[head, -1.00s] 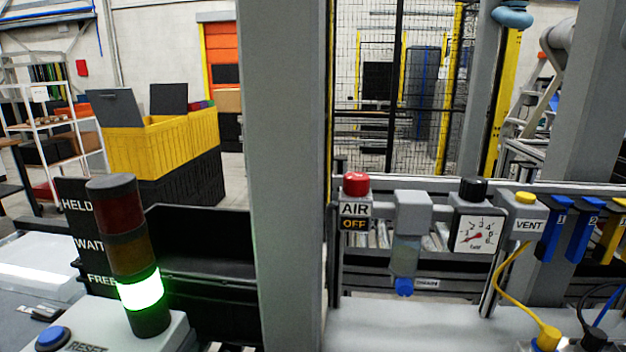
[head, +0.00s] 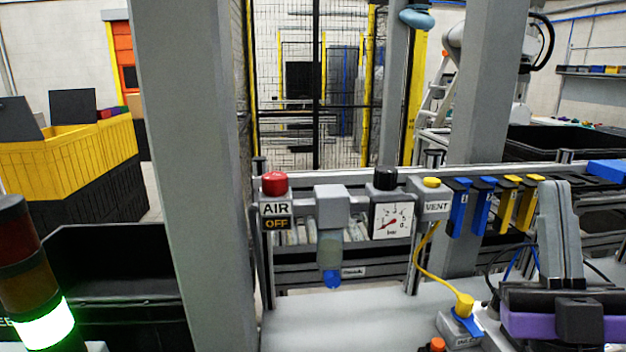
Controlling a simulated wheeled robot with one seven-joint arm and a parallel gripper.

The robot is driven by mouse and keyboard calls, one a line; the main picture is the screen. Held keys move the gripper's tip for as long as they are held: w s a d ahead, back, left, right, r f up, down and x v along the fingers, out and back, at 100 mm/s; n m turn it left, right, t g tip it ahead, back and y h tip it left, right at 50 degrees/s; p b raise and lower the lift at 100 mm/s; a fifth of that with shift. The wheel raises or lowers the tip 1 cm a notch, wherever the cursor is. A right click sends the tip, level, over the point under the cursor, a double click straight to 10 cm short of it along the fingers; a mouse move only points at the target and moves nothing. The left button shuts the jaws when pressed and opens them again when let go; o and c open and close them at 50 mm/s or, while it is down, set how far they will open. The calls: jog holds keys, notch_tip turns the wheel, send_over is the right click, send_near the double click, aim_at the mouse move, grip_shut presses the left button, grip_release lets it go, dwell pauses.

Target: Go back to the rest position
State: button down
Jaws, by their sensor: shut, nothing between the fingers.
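A yellow hose (head: 424,262) runs down to a yellow plug (head: 464,305).
A thick grey post (head: 189,170) stands left of the panel, another (head: 487,110) behind it. The stack light (head: 42,325) at the lower left glows green. Blue and yellow numbered holders (head: 482,205) hang right of VENT.

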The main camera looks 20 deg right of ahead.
jog(key=s+a+f+m+g+y, duration=0.1)
jog(key=a+f+m+g, duration=0.2)
jog(key=f, duration=0.8)
jog(key=s+a+f+m+g+y, duration=0.15)
jog(key=a+f+g, duration=0.25)
jog(key=f, duration=0.7)
jog(key=s+a+f+n+g+y, duration=0.2)
jog(key=s+a+f+g+y, duration=0.1)
jog(key=s+f, duration=0.4)
jog(key=s+a+f+n+g+y, duration=0.2)
jog(key=s+a+f+y, duration=0.3)
jog(key=s+f, duration=0.3)
jog(key=shift+a+f+g, duration=0.35)
jog(key=shift+a+g, duration=0.25)
jog(key=shift+g, duration=0.2)
